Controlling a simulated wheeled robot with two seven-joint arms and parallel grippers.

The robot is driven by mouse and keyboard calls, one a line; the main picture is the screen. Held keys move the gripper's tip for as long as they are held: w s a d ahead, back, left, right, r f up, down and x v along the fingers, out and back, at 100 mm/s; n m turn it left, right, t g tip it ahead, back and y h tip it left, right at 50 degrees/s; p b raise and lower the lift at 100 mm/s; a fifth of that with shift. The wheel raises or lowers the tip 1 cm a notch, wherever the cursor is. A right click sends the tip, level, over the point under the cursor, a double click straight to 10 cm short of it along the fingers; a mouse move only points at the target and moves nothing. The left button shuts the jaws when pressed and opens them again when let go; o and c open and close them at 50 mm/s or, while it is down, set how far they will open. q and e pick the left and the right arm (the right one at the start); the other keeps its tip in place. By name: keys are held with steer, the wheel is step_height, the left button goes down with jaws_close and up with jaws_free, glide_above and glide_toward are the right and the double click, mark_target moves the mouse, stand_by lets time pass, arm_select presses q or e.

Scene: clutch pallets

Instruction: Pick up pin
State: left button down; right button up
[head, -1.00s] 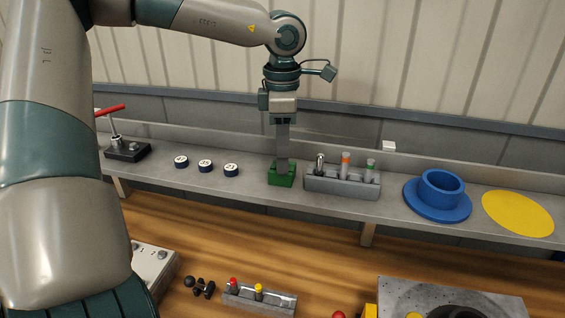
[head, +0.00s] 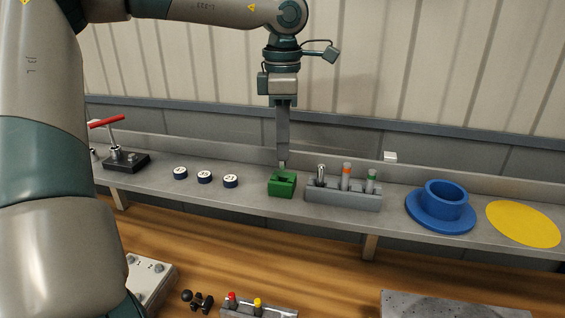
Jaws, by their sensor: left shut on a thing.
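My left gripper (head: 282,160) hangs fingers-down just above the green block (head: 282,189) on the grey shelf. Its fingers are shut on the pin (head: 282,165), of which only a small pale metal end shows below the fingertips. The pin's lower end is close to the top of the green block; I cannot tell whether it is fully clear of it. The rest of the pin is hidden by the fingers. My right gripper is not in view.
Right of the green block, a grey rack (head: 343,196) holds several upright pieces. A blue flanged ring (head: 442,204) and a yellow disc (head: 523,223) lie further right. Dark round pieces (head: 204,177) and a red-handled tool (head: 113,140) are left. A wooden bench (head: 250,250) is below.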

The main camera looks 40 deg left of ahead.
arm_select(q)
step_height(320, 180, up, 5)
steer(key=shift+r+b, duration=0.15)
steer(key=shift+b, duration=0.4)
stand_by(1.0)
